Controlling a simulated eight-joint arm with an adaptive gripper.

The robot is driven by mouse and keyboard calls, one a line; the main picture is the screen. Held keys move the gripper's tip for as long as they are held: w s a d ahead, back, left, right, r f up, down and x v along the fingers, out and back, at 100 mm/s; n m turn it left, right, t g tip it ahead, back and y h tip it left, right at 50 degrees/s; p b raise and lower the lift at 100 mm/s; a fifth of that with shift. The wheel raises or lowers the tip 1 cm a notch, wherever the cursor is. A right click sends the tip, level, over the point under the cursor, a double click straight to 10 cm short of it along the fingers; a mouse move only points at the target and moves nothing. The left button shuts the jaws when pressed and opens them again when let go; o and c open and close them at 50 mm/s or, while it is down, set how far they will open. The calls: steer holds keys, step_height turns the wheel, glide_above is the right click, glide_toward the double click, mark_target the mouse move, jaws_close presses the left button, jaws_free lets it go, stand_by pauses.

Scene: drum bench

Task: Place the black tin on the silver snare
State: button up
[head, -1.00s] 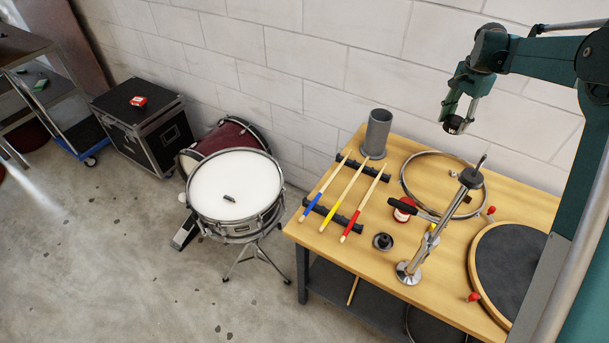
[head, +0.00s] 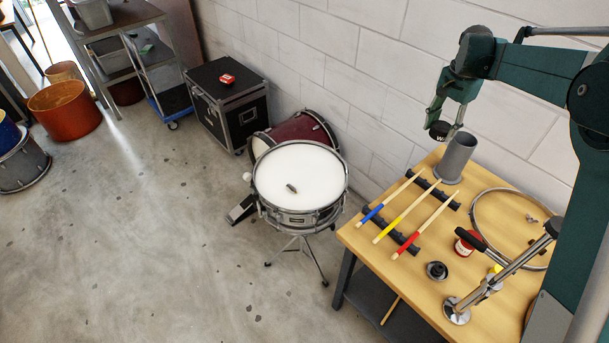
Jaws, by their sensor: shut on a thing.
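The black tin (head: 439,131), with a white mark on its face, is held in my gripper (head: 447,122). My gripper is shut on it, and the fingers hide part of it. In the picture the tin is just left of the grey tube's top, in front of the wall. The silver snare (head: 298,214) stands on a tripod stand left of the bench, with its white head facing up.
The wooden bench (head: 400,277) carries a grey tube (head: 457,158), several drumsticks on black racks, a red-and-white tin (head: 466,242), a metal hoop and a chrome stand (head: 490,285). A maroon drum (head: 303,130) and black case (head: 225,95) stand behind the snare. Floor at left is open.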

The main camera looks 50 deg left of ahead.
steer(key=s+a+n, duration=0.4)
steer(key=s+a, duration=1.1)
steer(key=a, duration=0.4)
steer(key=n+b, duration=0.1)
steer(key=n, duration=0.2)
glide_above(311, 172)
step_height(311, 172, down, 13)
steer(key=shift+s, duration=0.15)
steer(key=shift+f, duration=0.15)
steer(key=shift+f+b, duration=0.45)
steer(key=shift+f, duration=2.55)
steer(key=shift+f, duration=1.9)
steer(key=shift+f+b, duration=0.15)
steer(key=shift+b, duration=0.25)
